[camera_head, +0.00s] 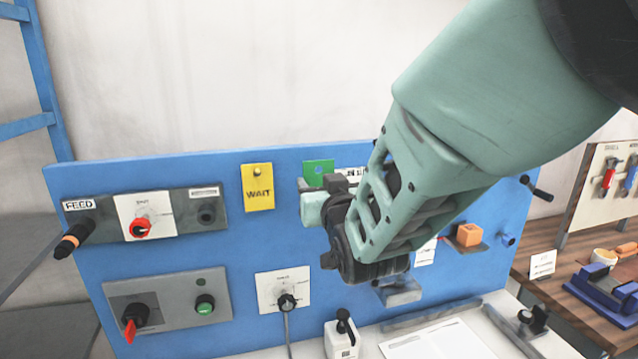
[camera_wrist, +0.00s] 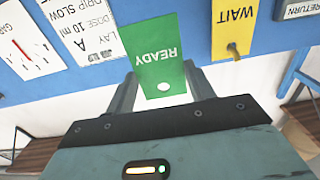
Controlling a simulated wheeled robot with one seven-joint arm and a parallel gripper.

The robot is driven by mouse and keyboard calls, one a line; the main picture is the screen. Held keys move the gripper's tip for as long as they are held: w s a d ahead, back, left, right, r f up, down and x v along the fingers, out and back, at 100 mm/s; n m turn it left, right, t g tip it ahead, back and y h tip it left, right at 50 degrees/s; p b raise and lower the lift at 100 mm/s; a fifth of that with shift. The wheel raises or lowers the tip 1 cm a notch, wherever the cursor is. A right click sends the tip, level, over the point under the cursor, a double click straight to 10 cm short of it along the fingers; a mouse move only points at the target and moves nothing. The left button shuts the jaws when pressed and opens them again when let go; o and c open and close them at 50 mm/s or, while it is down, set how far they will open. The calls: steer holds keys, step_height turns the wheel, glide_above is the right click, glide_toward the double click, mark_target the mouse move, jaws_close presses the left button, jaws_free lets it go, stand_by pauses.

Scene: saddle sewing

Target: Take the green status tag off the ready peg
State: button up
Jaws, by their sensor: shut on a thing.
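The green status tag (camera_wrist: 156,55) reads READY, upside down in the wrist view, and sits between the two fingers of my gripper (camera_wrist: 163,88). The fingers are shut on its sides near the end with the hole. That hole looks pale and shows no peg through it. In the head view the upper part of the green tag (camera_head: 318,168) shows above my gripper, near the board's top edge. My gripper and wrist hide its lower part there. The ready peg is not clearly visible in either view.
The yellow WAIT tag (camera_head: 258,190) hangs on its peg left of the green tag. The blue board (camera_head: 235,250) carries switches, knobs and labels, including a white dosing label (camera_wrist: 88,30). An orange block (camera_head: 468,235) sits on a ledge at right. The wall above the board is clear.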

steer(key=shift+v, duration=2.15)
steer(key=shift+r, duration=0.1)
